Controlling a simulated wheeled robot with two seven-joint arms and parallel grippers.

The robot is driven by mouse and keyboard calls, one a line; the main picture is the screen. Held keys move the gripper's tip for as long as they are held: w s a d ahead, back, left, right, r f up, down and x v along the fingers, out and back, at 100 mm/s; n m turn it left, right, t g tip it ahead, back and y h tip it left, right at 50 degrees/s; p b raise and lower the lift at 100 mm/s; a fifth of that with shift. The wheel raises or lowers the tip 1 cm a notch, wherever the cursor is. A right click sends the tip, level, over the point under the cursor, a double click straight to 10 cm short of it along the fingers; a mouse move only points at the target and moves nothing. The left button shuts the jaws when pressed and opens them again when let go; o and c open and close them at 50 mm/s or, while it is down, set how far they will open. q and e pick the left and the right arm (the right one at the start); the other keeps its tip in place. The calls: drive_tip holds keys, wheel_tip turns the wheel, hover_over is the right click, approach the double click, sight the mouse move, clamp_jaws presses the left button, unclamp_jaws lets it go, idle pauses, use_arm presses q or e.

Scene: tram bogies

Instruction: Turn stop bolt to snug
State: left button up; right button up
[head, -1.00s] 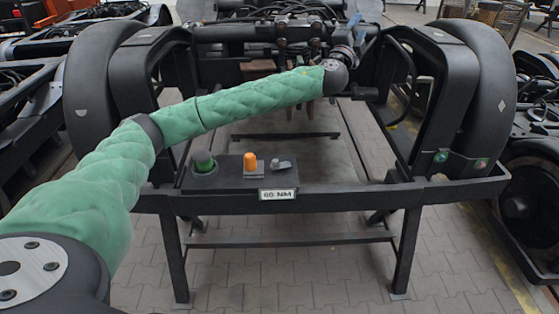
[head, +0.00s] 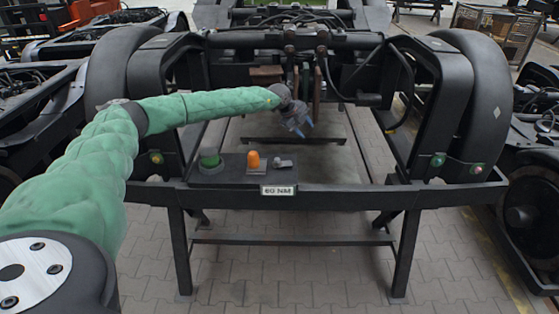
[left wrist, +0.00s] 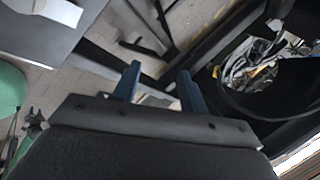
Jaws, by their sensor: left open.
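Small round bolt-like heads sit on the frame: a green one (head: 438,159) and a red-green one (head: 476,168) at the right, and a yellowish one (head: 156,158) at the left. I cannot tell which is the stop bolt. The gripper is apart from all of them.
A dark tray (head: 231,174) on the front beam carries a green knob-like piece (head: 209,158), an orange piece (head: 253,160) and a small grey piece (head: 284,163). A label (head: 278,190) reads "60 NM". Hoses and upright plates stand behind my gripper.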

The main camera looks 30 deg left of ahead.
use_arm(q)
drive_tip(key=s+a+f+n+g+y, duration=0.2)
drive_tip(key=s+a+f+n+g, duration=0.1)
drive_tip(key=s+a, duration=0.1)
drive_tip(key=n+g+y, duration=0.2)
drive_tip(key=n+g, duration=0.1)
hover_over(277, 160)
drive_tip(key=shift+w+f, duration=0.35)
drive_tip(key=shift+s+a+n, duration=0.1)
drive_tip(key=shift+s+n, duration=0.15)
drive_tip(key=shift+n, duration=0.45)
drive_tip(key=shift+f+n+p, duration=0.35)
drive_tip(key=shift+f+n, duration=0.05)
wheel_tip(277, 160, down, 5)
drive_tip(key=shift+f+p, duration=0.2)
drive_tip(key=shift+p, duration=1)
drive_tip(key=shift+f, duration=0.75)
use_arm(e)
drive_tip(key=shift+t, duration=0.9)
drive_tip(key=s+f, duration=0.1)
drive_tip(key=s+d+f, duration=0.2)
drive_tip(key=f, duration=0.1)
drive_tip(key=shift+s, duration=0.35)
use_arm(q)
drive_tip(key=shift+c, duration=0.2)
